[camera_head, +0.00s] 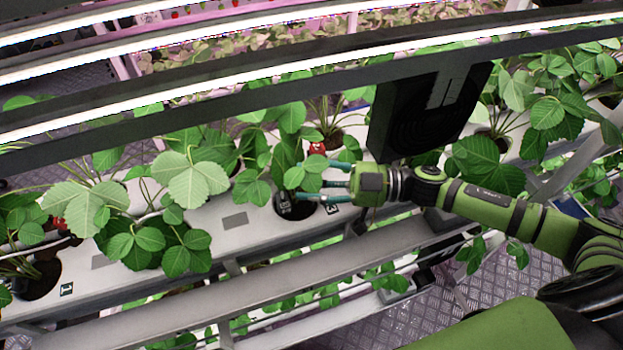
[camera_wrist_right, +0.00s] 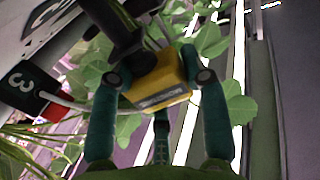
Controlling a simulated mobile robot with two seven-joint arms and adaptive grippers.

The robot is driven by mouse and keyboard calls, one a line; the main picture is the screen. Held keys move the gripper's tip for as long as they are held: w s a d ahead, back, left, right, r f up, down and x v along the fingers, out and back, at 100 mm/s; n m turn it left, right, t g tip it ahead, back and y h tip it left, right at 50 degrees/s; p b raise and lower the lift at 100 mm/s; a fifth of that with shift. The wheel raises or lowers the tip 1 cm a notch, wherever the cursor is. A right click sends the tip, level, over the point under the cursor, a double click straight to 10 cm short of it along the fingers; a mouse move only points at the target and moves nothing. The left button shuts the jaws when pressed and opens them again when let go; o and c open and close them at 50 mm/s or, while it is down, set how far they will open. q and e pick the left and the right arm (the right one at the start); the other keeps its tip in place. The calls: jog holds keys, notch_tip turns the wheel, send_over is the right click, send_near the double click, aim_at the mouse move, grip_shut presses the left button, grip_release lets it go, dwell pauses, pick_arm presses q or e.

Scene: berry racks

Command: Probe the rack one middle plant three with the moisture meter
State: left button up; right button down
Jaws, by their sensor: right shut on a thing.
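My right gripper (camera_head: 322,182) reaches in from the right over the white growing channel (camera_head: 235,222), beside a dark planting hole with a green strawberry plant (camera_head: 287,160). In the right wrist view, its teal fingers (camera_wrist_right: 158,110) are shut on a yellow moisture meter (camera_wrist_right: 158,80) with a black part on top. In the head view the meter is hard to make out among leaves and fingers. Whether its probe touches the soil cannot be told. My left gripper is not in view.
A black box-like panel (camera_head: 425,115) hangs close behind my right wrist. Bright light bars (camera_head: 230,100) cross above the channel. More leafy plants (camera_head: 190,180) stand to the left and right. A grey rail (camera_head: 250,285) runs in front, above a metal floor (camera_head: 410,320).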

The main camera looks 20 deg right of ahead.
jog(key=shift+f, duration=0.15)
jog(key=shift+f+b, duration=0.9)
jog(key=shift+f, duration=0.35)
jog(key=c, duration=0.6)
grip_release()
jog(key=shift+o, duration=0.2)
jog(key=o, duration=0.3)
jog(key=shift+o, duration=0.6)
jog(key=shift+s, duration=0.1)
jog(key=shift+f, duration=0.2)
jog(key=shift+r, duration=0.1)
